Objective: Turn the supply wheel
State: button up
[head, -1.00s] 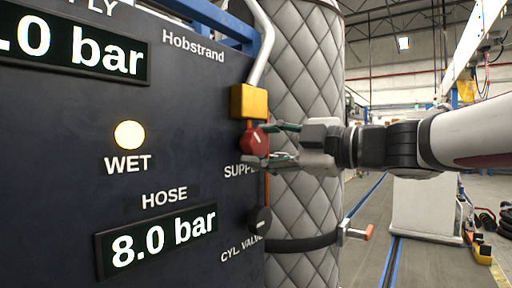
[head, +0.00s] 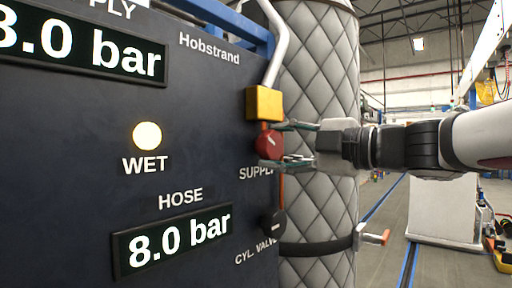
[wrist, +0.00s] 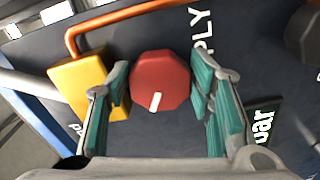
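The red supply wheel (head: 269,145) is on the dark panel (head: 60,150), just above the "SUPPLY" label. My gripper (head: 287,143) reaches it from the right, with one finger above the wheel and one below. In the wrist view the faceted red wheel (wrist: 160,82) lies between the two teal finger pads, and its white mark points down, slightly left. My gripper (wrist: 161,92) is open around the wheel. A narrow gap shows on both sides, though contact deeper in cannot be judged.
A yellow block (head: 263,103) with a grey pipe sits just above the wheel. A black cylinder valve knob (head: 272,222) is below. The hose display (head: 175,240) reads 8.0 bar, and the "WET" lamp (head: 147,136) is lit. A quilted grey cylinder (head: 320,205) stands behind the gripper.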

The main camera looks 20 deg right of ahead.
jog(key=o, duration=0.4)
jog(key=shift+o, duration=0.2)
jog(key=v, duration=0.8)
